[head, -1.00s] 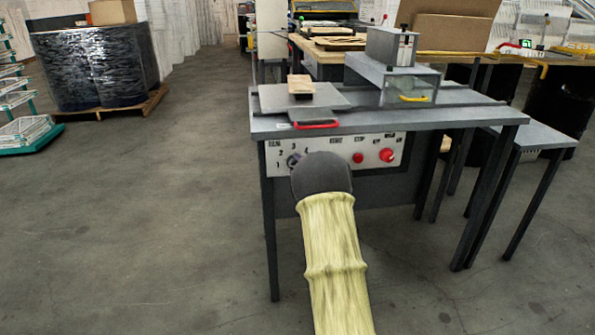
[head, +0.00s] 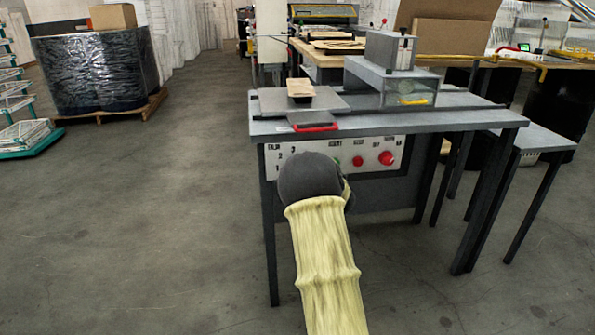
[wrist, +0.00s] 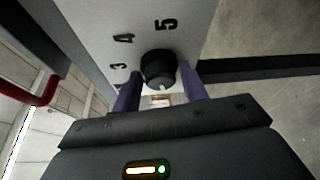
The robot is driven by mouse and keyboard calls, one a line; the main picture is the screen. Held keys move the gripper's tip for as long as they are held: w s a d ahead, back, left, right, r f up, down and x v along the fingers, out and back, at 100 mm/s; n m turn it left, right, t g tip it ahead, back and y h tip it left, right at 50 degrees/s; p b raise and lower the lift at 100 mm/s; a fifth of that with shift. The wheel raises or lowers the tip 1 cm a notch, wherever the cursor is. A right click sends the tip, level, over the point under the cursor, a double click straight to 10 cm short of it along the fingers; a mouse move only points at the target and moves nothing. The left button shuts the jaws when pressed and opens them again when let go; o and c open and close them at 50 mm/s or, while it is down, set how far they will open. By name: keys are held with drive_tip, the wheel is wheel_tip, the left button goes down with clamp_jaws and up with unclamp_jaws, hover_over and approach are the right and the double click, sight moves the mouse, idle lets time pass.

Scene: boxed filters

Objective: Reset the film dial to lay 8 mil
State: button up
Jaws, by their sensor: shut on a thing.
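The film dial (wrist: 158,66) is a black round knob on a pale panel, seen in the wrist view with the numerals 3, 4 and 5 printed around it. A small pale mark shows on its near side; which numeral it points to I cannot tell. My gripper (wrist: 160,82) has a purple finger on each side of the knob and is shut on it. In the head view my arm's dark wrist and pale sleeve hide the dial and the gripper, in front of the left part of the control panel (head: 349,148).
The panel also carries a green button (head: 337,161), a small red button (head: 357,161) and a larger red knob (head: 386,158). Above it, the machine's table (head: 440,118) bears a plate with a red handle (head: 316,127).

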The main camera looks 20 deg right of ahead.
drive_tip(key=shift+f, duration=0.15)
drive_tip(key=o, duration=0.8)
drive_tip(key=s+d+r+p, duration=0.1)
drive_tip(key=s+p, duration=0.1)
drive_tip(key=s, duration=1.5)
drive_tip(key=shift+d+r+p, duration=0.2)
drive_tip(key=shift+d+p, duration=0.1)
drive_tip(key=shift+d, duration=0.1)
drive_tip(key=shift+a, duration=0.1)
